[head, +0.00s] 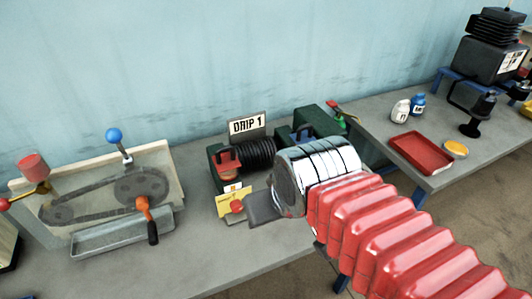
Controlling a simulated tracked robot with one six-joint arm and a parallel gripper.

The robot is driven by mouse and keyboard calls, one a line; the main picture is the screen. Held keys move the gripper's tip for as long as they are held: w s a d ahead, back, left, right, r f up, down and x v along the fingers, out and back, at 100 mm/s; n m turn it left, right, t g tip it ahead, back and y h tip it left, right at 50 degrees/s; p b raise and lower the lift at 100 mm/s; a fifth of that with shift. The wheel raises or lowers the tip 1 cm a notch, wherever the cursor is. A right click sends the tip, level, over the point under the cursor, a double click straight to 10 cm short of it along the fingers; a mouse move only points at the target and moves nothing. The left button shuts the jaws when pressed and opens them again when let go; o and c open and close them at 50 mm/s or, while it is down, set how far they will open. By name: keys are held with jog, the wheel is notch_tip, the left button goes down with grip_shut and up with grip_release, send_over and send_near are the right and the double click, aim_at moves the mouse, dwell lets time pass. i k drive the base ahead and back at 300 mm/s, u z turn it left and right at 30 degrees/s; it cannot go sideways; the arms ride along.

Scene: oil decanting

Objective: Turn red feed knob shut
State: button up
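A small red knob (236,209) shows in front of a yellow card (232,196), low on the front of the green DRIP 1 unit (216,168). My gripper (256,208) is just right of this knob, its grey fingertips pointing at it. The fingers overlap in this view, so their gap is hidden. I cannot tell whether they touch the knob. My red ribbed arm sleeve and metal wrist cover the right part of the unit. Another red part (228,158) sits higher on the unit, beside a black ribbed cylinder (255,153).
Left on the bench is a belt-drive case (165,158) with a blue-ball lever (115,136), an orange-handled crank (146,212) and a metal tray (105,238). On the right bench are a red tray (420,153), two small bottles (400,110) and a black machine (490,60). Bare bench lies front left.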

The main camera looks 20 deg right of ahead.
aim_at(236, 207)
jog(key=u, duration=0.3)
jog(key=k, duration=0.75)
jog(key=u, duration=0.55)
jog(key=k, duration=0.6)
jog(key=u, duration=0.1)
jog(key=i, duration=0.55)
jog(key=u, duration=0.25)
